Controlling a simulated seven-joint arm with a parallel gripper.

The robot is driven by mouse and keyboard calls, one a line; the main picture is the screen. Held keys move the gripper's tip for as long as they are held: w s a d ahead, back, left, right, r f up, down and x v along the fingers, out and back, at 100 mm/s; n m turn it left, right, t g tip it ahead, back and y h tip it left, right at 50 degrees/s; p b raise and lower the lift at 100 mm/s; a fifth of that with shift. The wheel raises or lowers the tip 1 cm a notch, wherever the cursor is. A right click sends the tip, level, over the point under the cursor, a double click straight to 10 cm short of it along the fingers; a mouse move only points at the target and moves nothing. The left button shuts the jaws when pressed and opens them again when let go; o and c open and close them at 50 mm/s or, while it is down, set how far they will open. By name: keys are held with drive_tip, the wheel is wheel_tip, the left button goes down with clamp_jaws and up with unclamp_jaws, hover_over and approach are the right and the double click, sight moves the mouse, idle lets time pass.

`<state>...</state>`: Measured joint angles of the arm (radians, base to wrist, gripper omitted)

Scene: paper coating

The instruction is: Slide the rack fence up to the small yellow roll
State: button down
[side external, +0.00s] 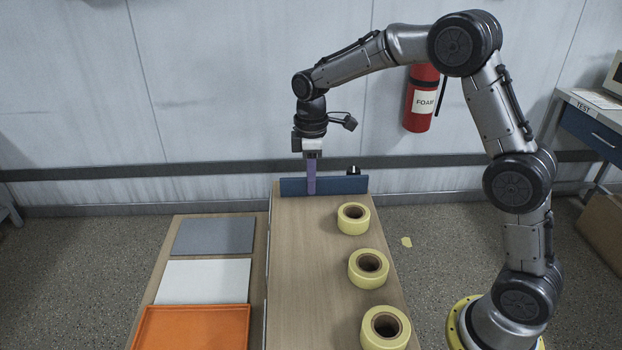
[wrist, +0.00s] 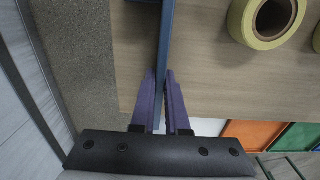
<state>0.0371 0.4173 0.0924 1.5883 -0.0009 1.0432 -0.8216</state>
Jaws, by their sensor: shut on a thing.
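The rack fence (side external: 342,186) is an upright blue bar across the far end of the wooden table. My gripper (side external: 311,190) is shut on the fence, its purple fingers on either side of the bar. In the wrist view, the fingers (wrist: 162,78) also clasp the thin blue fence (wrist: 165,35). Three yellow rolls with brown cores stand along the table's right side: a far one (side external: 353,230), a middle one (side external: 369,283) and a near one (side external: 386,343). The far roll looks smallest and is nearest the fence, with a gap of bare wood between them.
A lower wooden surface at left holds a grey sheet (side external: 213,236), a white sheet (side external: 204,281) and an orange tray (side external: 190,330). The table top (side external: 312,275) left of the rolls is clear. A small black knob (side external: 353,171) shows behind the fence.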

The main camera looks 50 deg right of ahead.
drive_tip(key=s+a, duration=0.4)
drive_tip(key=shift+s+a, duration=0.25)
drive_tip(key=shift+a, duration=0.1)
drive_tip(key=c, duration=0.9)
unclamp_jaws()
drive_tip(key=shift+r, duration=6.95)
